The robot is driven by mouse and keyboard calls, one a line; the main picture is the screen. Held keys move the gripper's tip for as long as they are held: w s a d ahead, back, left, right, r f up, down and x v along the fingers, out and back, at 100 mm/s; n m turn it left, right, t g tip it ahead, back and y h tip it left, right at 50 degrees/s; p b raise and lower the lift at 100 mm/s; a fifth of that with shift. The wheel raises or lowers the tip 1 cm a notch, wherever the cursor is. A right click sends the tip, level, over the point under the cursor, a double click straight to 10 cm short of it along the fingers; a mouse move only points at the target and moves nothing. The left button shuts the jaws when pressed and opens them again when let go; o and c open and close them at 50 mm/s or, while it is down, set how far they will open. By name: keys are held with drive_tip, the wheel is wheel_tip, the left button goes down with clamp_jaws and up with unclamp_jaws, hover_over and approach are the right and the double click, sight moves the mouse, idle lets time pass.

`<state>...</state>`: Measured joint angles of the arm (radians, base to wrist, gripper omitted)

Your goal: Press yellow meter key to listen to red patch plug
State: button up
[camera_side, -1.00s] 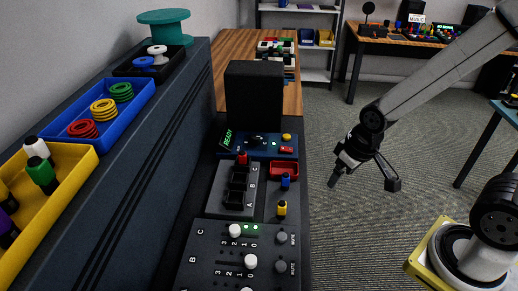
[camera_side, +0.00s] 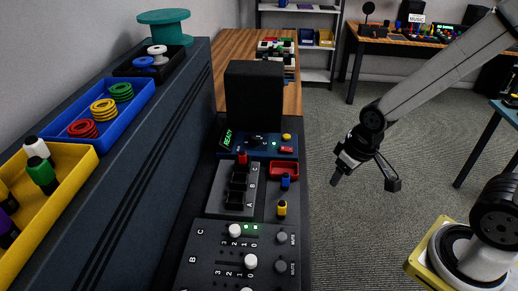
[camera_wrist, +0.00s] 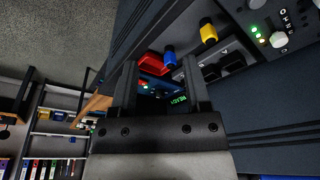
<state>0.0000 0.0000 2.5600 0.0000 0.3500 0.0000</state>
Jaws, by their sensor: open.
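The blue meter (camera_side: 262,153) with a green READY display stands in front of a black box. Its yellow key (camera_side: 286,137) is at its far right corner, above a red key (camera_side: 286,150). The red patch plug (camera_side: 242,158) stands upright at the far end of the grey patch panel (camera_side: 222,198), by the letter C. My gripper (camera_side: 364,183) is open and empty, in the air to the right of the bench, apart from the meter. In the wrist view my fingers (camera_wrist: 160,90) partly hide the meter, with its READY text (camera_wrist: 178,99) showing between them.
A blue plug (camera_side: 286,182) and a yellow plug (camera_side: 282,208) stand near a red tray (camera_side: 284,168). The mixer (camera_side: 215,250) is nearest the camera. The tall black box (camera_side: 254,95) rises behind the meter.

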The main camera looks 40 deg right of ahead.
clamp_jaws()
idle(1.4)
